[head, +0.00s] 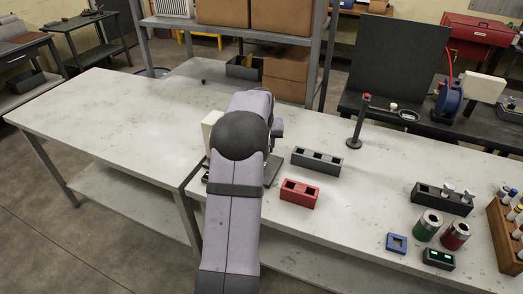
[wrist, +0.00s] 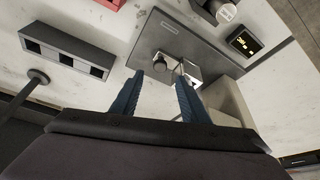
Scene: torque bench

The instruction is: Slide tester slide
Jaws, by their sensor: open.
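The slide tester appears in the wrist view as a grey metal plate (wrist: 165,30) on the bench. A dark round knob (wrist: 163,62) sits on it beside a pale metal block (wrist: 190,70) with a thin rod. My gripper (wrist: 159,76) is open, its two blue fingers pointing at the plate. The knob shows between and just beyond the fingertips; I cannot tell whether they touch it. In the head view my arm hides most of the tester, leaving an edge of the plate (head: 272,170) and a cream box (head: 210,125) visible.
A small display with yellow digits (wrist: 245,42) and a grey cylinder (wrist: 223,10) lie near the plate. A grey three-slot block (head: 316,162), a red block (head: 299,193) and a dark stand (head: 357,130) are to the right. The bench's left part (head: 110,130) is clear.

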